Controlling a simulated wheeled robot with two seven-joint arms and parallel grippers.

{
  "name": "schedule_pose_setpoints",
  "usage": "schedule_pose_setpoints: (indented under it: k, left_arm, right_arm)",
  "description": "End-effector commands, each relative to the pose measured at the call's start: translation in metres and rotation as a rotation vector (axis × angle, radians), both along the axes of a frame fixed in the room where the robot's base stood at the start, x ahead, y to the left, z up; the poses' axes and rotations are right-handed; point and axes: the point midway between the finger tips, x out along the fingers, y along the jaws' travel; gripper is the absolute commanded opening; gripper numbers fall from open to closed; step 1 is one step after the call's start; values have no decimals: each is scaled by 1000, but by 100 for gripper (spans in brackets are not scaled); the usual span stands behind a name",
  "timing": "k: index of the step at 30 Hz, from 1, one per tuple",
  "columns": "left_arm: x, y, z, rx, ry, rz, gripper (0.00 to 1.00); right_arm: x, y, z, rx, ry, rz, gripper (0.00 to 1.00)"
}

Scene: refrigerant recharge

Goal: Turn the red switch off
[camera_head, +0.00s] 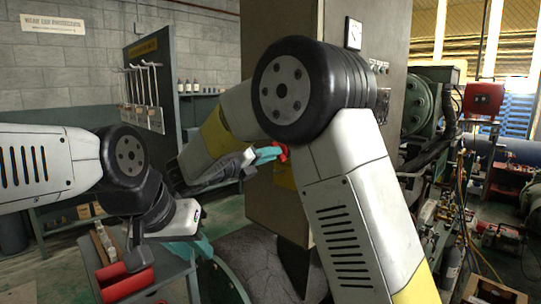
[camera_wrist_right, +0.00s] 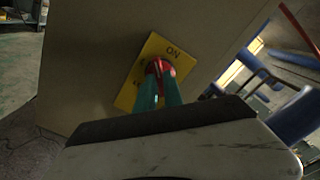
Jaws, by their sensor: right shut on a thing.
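The red switch (camera_wrist_right: 158,67) sits on a yellow plate (camera_wrist_right: 128,92) marked ON, on the side of a tall cabinet. It also shows in the head view (camera_head: 282,153), partly hidden by my right arm. My right gripper (camera_wrist_right: 158,82) is shut on the switch, with its teal fingers on either side of the red handle. In the head view my right gripper (camera_head: 268,154) reaches the switch from the left. My left gripper (camera_head: 196,247) hangs low at the left, away from the switch, with teal fingertips partly showing; its opening is unclear.
The tall grey-brown cabinet (camera_head: 262,210) stands behind my right arm. A cart with red items (camera_head: 125,282) is below my left gripper. Machinery with hoses (camera_head: 450,215) fills the right side. A dark tool panel (camera_head: 150,85) stands at the back left.

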Motion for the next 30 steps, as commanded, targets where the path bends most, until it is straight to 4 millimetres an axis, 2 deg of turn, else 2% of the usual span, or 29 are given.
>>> schedule_pose_setpoints:
  k: [5,15,25,30]
  left_arm:
    - [0,0,0,0,0,0,28]
    - [0,0,0,0,0,0,28]
    - [0,0,0,0,0,0,28]
    - [0,0,0,0,0,0,28]
  right_arm:
    - [-1,2,-2,-26,30,3,0]
    - [-1,2,-2,-272,276,3,0]
    - [-1,2,-2,-294,297,4,0]
    - [-1,1,-2,-437,440,3,0]
